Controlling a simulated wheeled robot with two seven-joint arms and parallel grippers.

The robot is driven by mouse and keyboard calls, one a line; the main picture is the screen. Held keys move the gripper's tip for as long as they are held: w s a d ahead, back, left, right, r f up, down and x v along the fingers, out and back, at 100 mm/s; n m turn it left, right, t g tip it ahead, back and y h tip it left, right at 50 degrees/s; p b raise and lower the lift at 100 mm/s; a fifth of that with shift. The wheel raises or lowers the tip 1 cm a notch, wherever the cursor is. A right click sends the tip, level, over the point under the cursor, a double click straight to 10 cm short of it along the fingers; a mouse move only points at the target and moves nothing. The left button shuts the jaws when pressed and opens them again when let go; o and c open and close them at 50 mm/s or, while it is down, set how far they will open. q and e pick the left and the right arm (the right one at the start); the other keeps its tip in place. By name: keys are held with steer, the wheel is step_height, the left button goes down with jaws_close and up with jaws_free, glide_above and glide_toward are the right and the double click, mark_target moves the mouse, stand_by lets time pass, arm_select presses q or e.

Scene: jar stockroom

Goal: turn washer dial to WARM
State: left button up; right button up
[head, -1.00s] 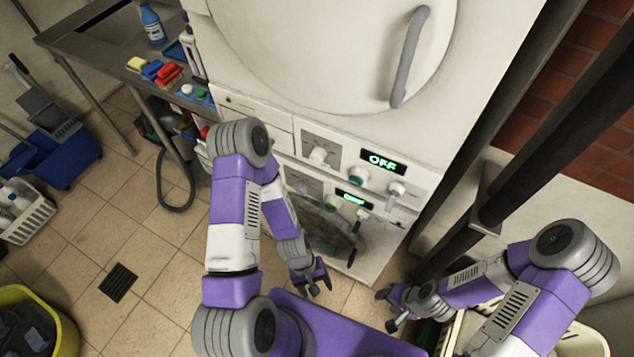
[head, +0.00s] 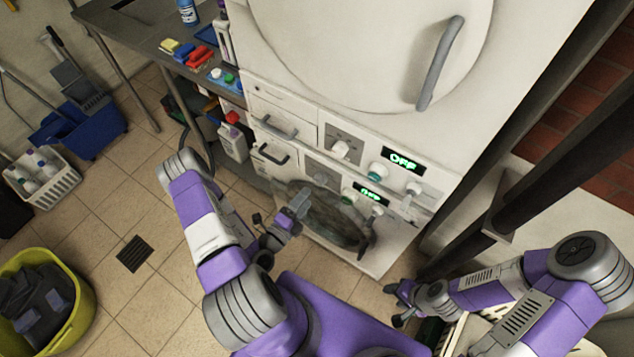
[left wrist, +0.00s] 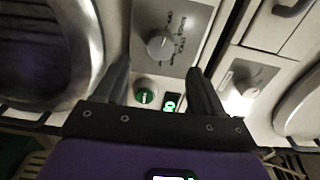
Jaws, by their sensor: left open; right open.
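The washer is the lower machine, with a dark round glass door (head: 330,218). Its dial (head: 322,178) is a grey knob on a grey plate at the left of the lower panel. In the left wrist view the dial (left wrist: 160,43) shows large, with small labels beside it that I cannot read. A green knob (left wrist: 143,96) and a lit green display (left wrist: 169,103) sit beside it. My left gripper (head: 280,212) is open and empty in front of the washer. In the wrist view its fingers (left wrist: 158,68) point toward the dial, not touching it. My right gripper (head: 398,303) is open, low at the right.
The upper machine's panel has a white dial (head: 341,149) and a display (head: 403,161) reading OFF. Drawer handles (head: 270,153) stick out left of the panels. A metal table (head: 130,28) stands at the left; dark pipes (head: 520,190) rise at the right. Floor at left is partly clear.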

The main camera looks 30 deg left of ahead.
mark_target(317, 182)
arm_select(q)
steer(key=w+b, duration=0.1)
steer(key=w, duration=0.6)
steer(key=shift+w+d, duration=0.15)
steer(key=shift+w, duration=0.05)
steer(key=c, duration=1.1)
steer(key=shift+o, duration=0.2)
